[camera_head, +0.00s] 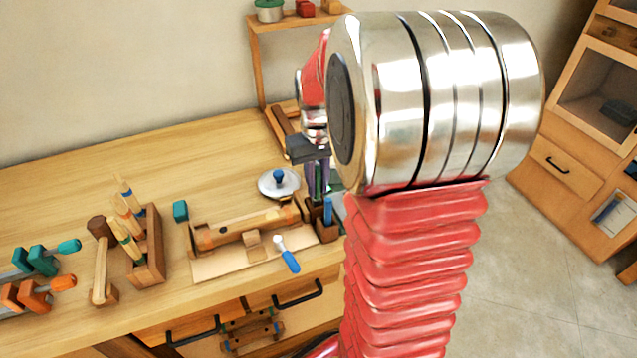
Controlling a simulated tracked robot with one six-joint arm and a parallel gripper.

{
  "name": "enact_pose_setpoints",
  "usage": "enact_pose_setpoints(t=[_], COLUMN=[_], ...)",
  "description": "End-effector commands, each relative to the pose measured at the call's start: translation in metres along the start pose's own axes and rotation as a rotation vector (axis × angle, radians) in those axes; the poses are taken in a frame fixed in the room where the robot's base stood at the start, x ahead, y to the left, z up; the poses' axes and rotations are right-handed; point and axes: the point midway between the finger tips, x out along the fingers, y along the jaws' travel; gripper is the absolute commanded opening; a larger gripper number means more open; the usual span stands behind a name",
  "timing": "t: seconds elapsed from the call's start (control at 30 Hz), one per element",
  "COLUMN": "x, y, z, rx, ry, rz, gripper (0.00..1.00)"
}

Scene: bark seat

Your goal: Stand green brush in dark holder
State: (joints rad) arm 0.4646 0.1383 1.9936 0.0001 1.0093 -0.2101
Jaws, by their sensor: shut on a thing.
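My gripper (314,172) points down over the right part of the workbench, partly hidden by my own arm. It is shut on the green brush (318,184), of which only a narrow green strip shows between and below the jaws. The dark holder (327,232) stands on the bench right below, near the front edge. The brush is upright above or at the holder's top; I cannot tell whether its lower end is inside. A blue-handled tool (328,211) stands upright at the holder's right side.
A wooden piece (245,229) lies on a board left of the holder, with a blue-and-white tool (287,255) in front. A round metal lid (279,183) lies behind. A wooden rack (150,250), a mallet (101,260) and clamps (40,260) are at left. The bench's back left is clear.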

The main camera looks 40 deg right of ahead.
Motion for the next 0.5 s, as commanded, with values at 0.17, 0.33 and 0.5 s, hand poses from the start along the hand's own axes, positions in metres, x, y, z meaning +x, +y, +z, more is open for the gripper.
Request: enact_pose_setpoints(t=[0.17, 0.33, 0.5], x=[-0.0001, 0.0010, 0.0035], y=[-0.0001, -0.0002, -0.0003], z=[-0.0001, -0.0001, -0.0001], rx=[0.000, 0.000, -0.001], ry=[0.000, 0.000, 0.000], rz=[0.000, 0.000, 0.000], gripper=[0.00, 0.00, 0.00])
